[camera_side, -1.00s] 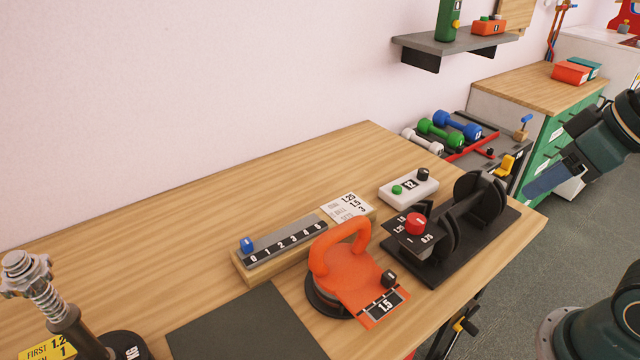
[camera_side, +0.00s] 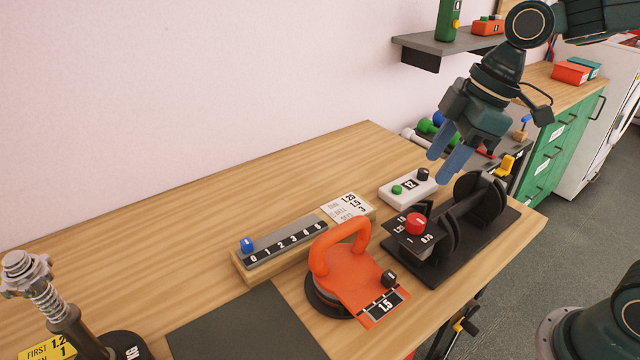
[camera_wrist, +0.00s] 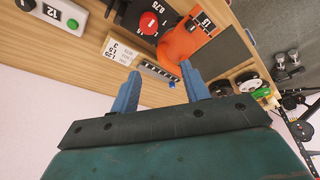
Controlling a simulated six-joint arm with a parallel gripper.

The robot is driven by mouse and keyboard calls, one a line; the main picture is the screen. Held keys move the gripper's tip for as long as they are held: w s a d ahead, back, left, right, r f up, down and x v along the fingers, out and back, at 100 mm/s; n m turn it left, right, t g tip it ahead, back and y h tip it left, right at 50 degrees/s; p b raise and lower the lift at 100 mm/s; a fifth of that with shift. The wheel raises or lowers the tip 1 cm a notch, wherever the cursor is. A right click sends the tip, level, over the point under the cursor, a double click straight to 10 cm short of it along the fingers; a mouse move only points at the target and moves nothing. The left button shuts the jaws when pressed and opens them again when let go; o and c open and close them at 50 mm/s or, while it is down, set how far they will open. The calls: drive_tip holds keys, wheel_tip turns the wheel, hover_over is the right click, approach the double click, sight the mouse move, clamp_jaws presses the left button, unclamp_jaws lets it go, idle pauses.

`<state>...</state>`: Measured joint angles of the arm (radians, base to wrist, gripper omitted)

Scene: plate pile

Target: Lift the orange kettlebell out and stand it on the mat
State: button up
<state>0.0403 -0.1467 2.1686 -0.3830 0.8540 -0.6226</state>
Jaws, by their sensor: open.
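The orange kettlebell (camera_side: 345,262) stands upright on a round black base (camera_side: 322,303) on the wooden bench, its handle loop up. A flat orange piece with a 1.5 label and a black knob (camera_side: 389,279) lies at its right side. The kettlebell also shows in the wrist view (camera_wrist: 178,45). The dark mat (camera_side: 250,325) lies flat and bare to the left of the kettlebell. My gripper (camera_side: 447,160) is open and empty, with blue fingers. It hangs in the air above the white box, up and to the right of the kettlebell.
A black cradle (camera_side: 480,225) with a red button (camera_side: 415,223) stands right of the kettlebell. Behind are a numbered slider (camera_side: 285,243) and a white box (camera_side: 408,188). A metal post (camera_side: 65,320) stands at front left. The bench's back left is clear.

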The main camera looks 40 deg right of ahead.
sight(358, 215)
drive_tip(key=w+a+f+n+g+y, duration=0.1)
drive_tip(key=w+a+f+n, duration=0.1)
drive_tip(key=w+f+n, duration=0.2)
drive_tip(key=w+n, duration=0.1)
drive_tip(key=w, duration=0.1)
drive_tip(key=shift+w+a+f+g+y, duration=0.35)
drive_tip(key=shift+a+g+y, duration=0.05)
drive_tip(key=shift+f, duration=0.1)
drive_tip(key=x, duration=1.3)
drive_tip(key=shift+f, duration=0.35)
clamp_jaws()
drive_tip(key=shift+a+r, duration=0.1)
drive_tip(key=shift+r, duration=0.1)
drive_tip(key=shift+a+r, duration=0.1)
drive_tip(key=shift+r, duration=0.15)
drive_tip(key=shift+r, duration=2.85)
idle(1.5)
